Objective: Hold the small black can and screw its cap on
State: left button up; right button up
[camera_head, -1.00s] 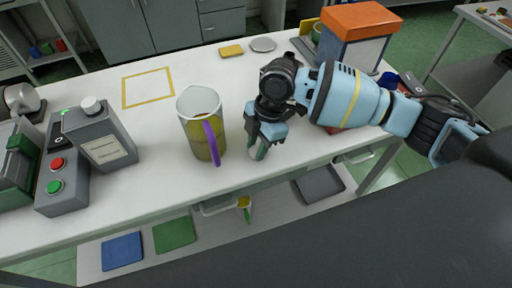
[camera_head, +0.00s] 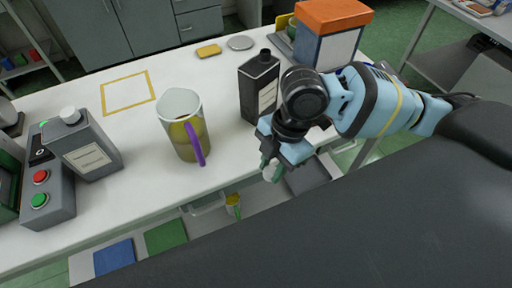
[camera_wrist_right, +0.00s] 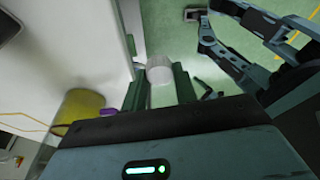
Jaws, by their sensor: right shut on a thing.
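The small black can (camera_head: 260,92) stands upright on the table, right of the jug, with a label on its side. No cap shows on its dark neck. My right gripper (camera_head: 271,171) is nearer the front edge than the can, apart from it and pointing down. Its green fingers are shut on a small white round cap, which shows between them in the right wrist view (camera_wrist_right: 160,70). My right wrist partly covers the can's right side. My left gripper is not in view.
A jug (camera_head: 186,122) of yellowish liquid with a purple handle stands left of the can. A grey can (camera_head: 83,148) with a white cap and a button box (camera_head: 46,190) are at the left. An orange-topped box (camera_head: 330,35) stands behind my right arm.

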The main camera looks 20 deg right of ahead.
jog(key=shift+s+d+r, duration=0.1)
jog(key=shift+s+d, duration=0.15)
jog(key=shift+s, duration=0.7)
jog(key=shift+s+d+r, duration=0.1)
jog(key=shift+s+d, duration=0.1)
jog(key=shift+s, duration=0.75)
